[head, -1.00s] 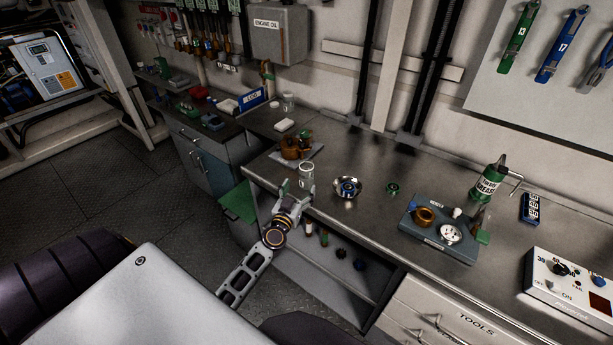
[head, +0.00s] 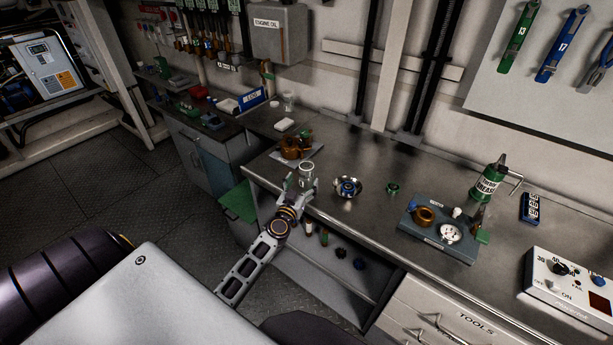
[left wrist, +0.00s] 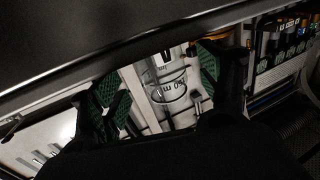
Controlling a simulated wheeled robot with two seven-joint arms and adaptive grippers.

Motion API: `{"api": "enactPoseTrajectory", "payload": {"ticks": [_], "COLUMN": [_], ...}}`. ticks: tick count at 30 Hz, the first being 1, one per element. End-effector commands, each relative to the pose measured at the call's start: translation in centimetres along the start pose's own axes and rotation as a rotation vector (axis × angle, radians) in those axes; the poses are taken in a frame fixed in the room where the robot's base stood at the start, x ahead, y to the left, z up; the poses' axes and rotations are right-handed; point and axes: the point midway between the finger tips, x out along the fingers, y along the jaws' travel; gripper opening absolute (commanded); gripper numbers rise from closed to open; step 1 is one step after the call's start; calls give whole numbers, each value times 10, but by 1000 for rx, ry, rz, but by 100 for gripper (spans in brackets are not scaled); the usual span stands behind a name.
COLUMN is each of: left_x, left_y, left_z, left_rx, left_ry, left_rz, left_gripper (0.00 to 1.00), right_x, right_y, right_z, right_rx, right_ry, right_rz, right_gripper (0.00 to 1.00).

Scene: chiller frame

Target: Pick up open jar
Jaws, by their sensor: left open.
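The open jar (head: 306,172) is a small clear glass cup near the front edge of the metal bench in the head view. In the left wrist view the jar (left wrist: 167,78) shows printed markings and lies between the green finger pads. My left gripper (head: 301,184) is open, with one finger on each side of the jar. I cannot tell whether either pad touches the glass. My right gripper is not in view.
Right of the jar stands a metal bowl (head: 347,187) with a blue item, then a small green ring (head: 392,188). Behind the jar is a copper-coloured pot (head: 294,148) on a plate. A grey-blue tray (head: 432,243) with parts lies further right.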

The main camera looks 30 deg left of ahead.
Motion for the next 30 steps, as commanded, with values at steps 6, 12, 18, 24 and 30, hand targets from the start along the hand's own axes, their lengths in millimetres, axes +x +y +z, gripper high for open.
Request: {"api": "enactPoseTrajectory", "payload": {"ticks": [6, 12, 18, 24, 30], "left_x": [15, 31, 44, 49, 49], "left_y": [0, 0, 0, 0, 0], "left_z": [1, 2, 2, 2, 2], "left_rx": [-1, 0, 0, 0, 0], "left_ry": [1, 1, 1, 0, 0], "left_rz": [0, 0, 1, 1, 0], "left_gripper": [76, 76, 76, 76, 76], "right_x": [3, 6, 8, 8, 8], "right_y": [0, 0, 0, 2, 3], "right_z": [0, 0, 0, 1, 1], "right_rx": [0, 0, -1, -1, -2], "right_ry": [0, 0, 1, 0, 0], "right_rz": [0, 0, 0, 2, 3], "right_gripper": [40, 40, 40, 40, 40]}}
